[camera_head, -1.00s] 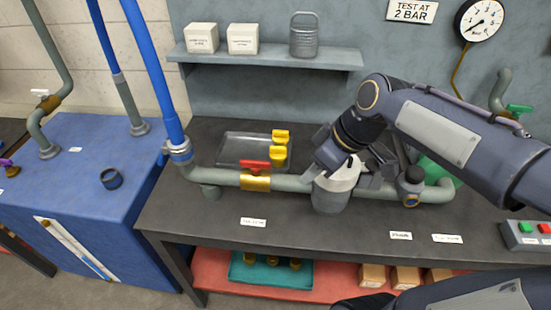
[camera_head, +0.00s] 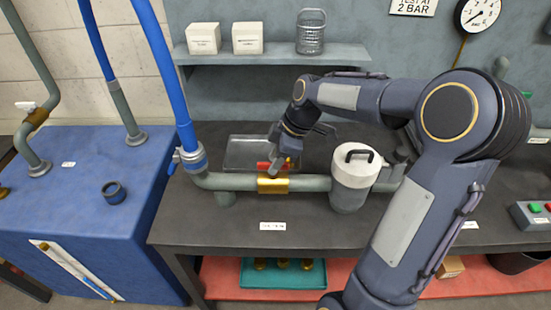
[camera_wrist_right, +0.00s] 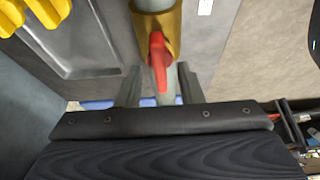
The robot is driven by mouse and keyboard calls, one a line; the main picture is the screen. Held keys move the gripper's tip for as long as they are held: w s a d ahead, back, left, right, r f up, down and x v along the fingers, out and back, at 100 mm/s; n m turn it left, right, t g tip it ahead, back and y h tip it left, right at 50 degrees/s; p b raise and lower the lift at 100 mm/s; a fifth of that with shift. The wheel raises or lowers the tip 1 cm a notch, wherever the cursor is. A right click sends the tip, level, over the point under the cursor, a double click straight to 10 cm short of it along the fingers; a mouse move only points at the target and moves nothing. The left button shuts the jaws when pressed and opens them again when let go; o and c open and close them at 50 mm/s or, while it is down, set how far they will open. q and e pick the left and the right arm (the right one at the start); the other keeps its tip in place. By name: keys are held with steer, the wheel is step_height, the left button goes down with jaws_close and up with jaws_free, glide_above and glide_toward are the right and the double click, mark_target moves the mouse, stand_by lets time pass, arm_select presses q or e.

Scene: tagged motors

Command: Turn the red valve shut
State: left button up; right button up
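The red valve handle (camera_head: 264,166) sits on a brass valve body (camera_head: 272,185) in the grey-green pipe on the bench. My right gripper (camera_head: 278,163) is at the handle and partly covers it in the head view. In the right wrist view the red handle (camera_wrist_right: 158,62) lies roughly along the pipe, below the brass body (camera_wrist_right: 155,30). The right gripper's fingers (camera_wrist_right: 158,85) are apart, one on each side of the handle's end, with gaps showing. My left gripper is not in view.
A filter housing (camera_head: 352,180) with a white top and black handle stands right of the valve. Blue hoses rise at the left. The bench front (camera_head: 245,210) is mostly clear.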

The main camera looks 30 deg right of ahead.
steer(key=shift+c, duration=0.2)
jaws_close()
stand_by(0.3)
steer(key=m+t+h+b, duration=0.1)
steer(key=m, duration=0.2)
steer(key=shift+a, duration=0.1)
steer(key=m+h, duration=0.1)
steer(key=m, duration=0.1)
steer(key=m+t+b, duration=0.1)
steer(key=m, duration=0.2)
steer(key=shift+s+a+m+h, duration=0.15)
steer(key=shift+m+h, duration=0.15)
steer(key=shift+h, duration=0.1)
steer(key=m+h+b, duration=0.1)
steer(key=m, duration=0.1)
steer(key=m+b, duration=0.1)
steer(key=m, duration=0.1)
steer(key=shift+a+f+h, duration=0.1)
steer(key=shift+f+h, duration=0.05)
steer(key=shift+h, duration=0.25)
steer(key=m+b, duration=0.1)
steer(key=m, duration=0.1)
steer(key=m+h+b, duration=0.1)
steer(key=m, duration=0.2)
steer(key=shift+a+g+h+b, duration=0.1)
steer(key=shift+g+h+b, duration=0.2)
steer(key=shift+b, duration=0.05)
steer(key=shift+m, duration=0.3)
